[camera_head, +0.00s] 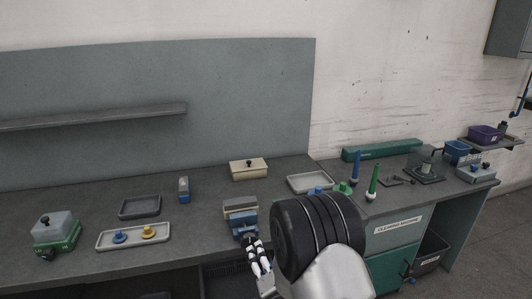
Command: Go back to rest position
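My gripper (254,246) shows at the bottom middle of the head view, as a small white and black end beside my large dark arm link. Its fingertips appear just in front of the lower part of a blue and grey vise-like device (241,211) at the bench's front edge. I cannot tell whether they touch it. The fingers are too small and partly overlapped to tell whether they are open or shut. No held object can be made out. My arm hides part of the bench to the right of the gripper.
The grey bench (205,232) holds a green machine (56,234), an empty grey tray (140,207), a white tray (106,243) with blue and yellow pieces, a blue-grey block (184,190) and a beige box (249,170). Blue (357,167) and green (374,182) spindles stand right.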

